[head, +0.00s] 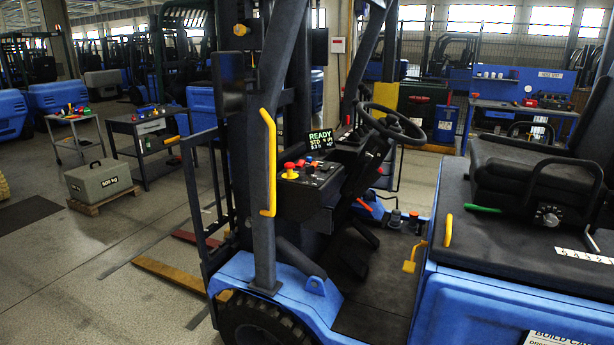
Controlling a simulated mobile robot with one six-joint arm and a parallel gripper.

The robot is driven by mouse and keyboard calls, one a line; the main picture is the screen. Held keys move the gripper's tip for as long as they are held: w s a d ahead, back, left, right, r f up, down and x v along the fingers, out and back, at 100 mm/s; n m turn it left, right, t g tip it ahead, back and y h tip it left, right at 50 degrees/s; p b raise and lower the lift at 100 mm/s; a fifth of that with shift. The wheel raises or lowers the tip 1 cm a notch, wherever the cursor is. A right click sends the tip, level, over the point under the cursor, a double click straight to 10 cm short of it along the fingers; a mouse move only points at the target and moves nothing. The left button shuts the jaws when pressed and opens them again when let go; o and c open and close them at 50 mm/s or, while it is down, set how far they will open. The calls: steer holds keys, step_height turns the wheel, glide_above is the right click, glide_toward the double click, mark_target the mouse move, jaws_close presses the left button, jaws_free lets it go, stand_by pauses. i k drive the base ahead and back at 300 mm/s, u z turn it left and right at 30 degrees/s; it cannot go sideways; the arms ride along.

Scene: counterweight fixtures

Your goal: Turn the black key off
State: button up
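A blue forklift with dark posts stands close in front in the head view. Its black control console (308,190) is left of the black steering wheel (392,124). A red-topped knob, small red and blue controls and some small dark parts sit on the console top. The black key is too small to tell apart from these dark parts, so I cannot see which way it is turned. A lit display (321,139) above the console reads "READY" and "STD". My gripper is not in view.
A yellow grab handle (269,163) on the front post stands left of the console. The black seat (532,177) and blue rear body are at the right. Open floor lies left of the forklift.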

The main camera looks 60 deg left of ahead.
mark_target(310, 170)
steer(key=z, duration=0.15)
steer(key=k, duration=1.2)
steer(key=u, duration=2.65)
steer(key=i, duration=1.4)
